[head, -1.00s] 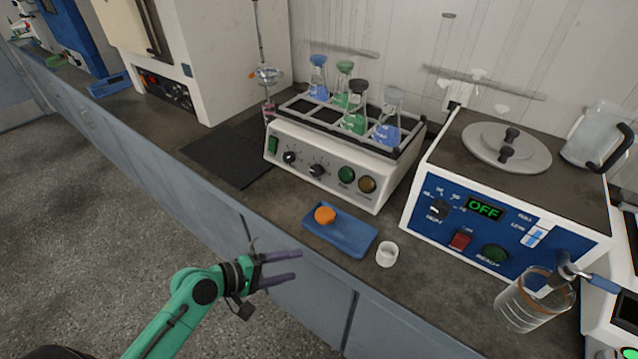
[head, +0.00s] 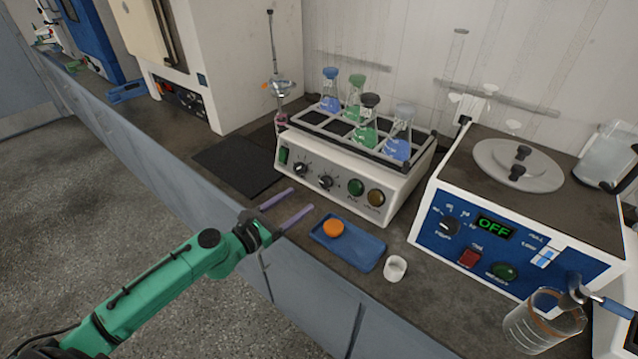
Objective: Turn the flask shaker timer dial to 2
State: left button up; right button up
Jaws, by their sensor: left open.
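The flask shaker (head: 335,165) is a white box with a rack on top that holds several stoppered flasks of blue and green liquid. Its sloped front panel carries a green switch (head: 284,156), two black dials, a left one (head: 302,169) and a right one (head: 326,182), and a green and an amber round button. The dial markings are too small to read. My left gripper (head: 291,204) is open and empty at the counter's front edge, its purple fingers pointing toward the shaker panel, apart from it. My right gripper is out of view.
A blue tray (head: 365,250) with an orange round item (head: 333,228) and a small white cup (head: 395,268) sit right of the gripper. A blue-panelled bath (head: 440,245) reading OFF and a glass beaker (head: 530,325) stand further right. A dark mat (head: 235,165) lies left of the shaker.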

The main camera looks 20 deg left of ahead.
aim_at(324, 183)
pick_arm(q)
jog(key=p+x, duration=0.1)
jog(key=x, duration=0.8)
jog(key=shift+s, duration=0.1)
grip_shut()
